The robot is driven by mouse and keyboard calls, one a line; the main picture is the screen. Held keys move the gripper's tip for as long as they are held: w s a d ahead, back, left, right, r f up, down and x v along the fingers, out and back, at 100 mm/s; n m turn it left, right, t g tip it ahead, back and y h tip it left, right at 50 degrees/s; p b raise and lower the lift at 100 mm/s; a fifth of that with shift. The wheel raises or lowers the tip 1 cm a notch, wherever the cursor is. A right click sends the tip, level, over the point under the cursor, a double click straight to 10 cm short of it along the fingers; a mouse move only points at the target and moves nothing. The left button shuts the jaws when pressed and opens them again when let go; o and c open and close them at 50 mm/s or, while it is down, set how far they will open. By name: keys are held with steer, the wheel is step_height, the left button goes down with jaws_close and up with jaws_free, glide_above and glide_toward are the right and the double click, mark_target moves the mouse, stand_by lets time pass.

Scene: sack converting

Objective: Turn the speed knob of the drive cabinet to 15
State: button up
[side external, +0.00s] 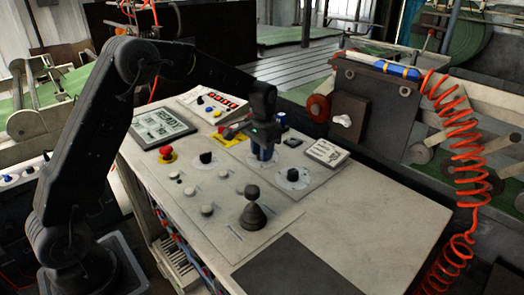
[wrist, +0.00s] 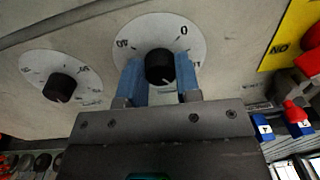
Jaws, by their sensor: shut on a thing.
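A black knob (wrist: 159,66) sits on a round white dial (wrist: 196,45) in the wrist view. A 0 shows at the dial's upper right and what looks like 40 at its upper left; the knob's setting cannot be read. My gripper (wrist: 160,75) has its blue fingertips on both sides of this knob, shut on it. In the side view my gripper (side external: 263,152) points down onto the sloped panel of the drive cabinet (side external: 310,225) and hides the knob. The name of the gripped knob cannot be read.
Another dial knob (wrist: 60,88) lies left in the wrist view. In the side view, dial knobs stand left (side external: 206,157) and right (side external: 292,175) of my gripper. A red button (side external: 166,153), a display (side external: 160,126) and a joystick (side external: 253,210) are nearby. An orange coiled hose (side external: 462,165) hangs at right.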

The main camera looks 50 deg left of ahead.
stand_by(0.3)
steer(key=o, duration=0.9)
steer(key=shift+o, duration=0.2)
step_height(320, 180, up, 14)
steer(key=shift+d, duration=0.25)
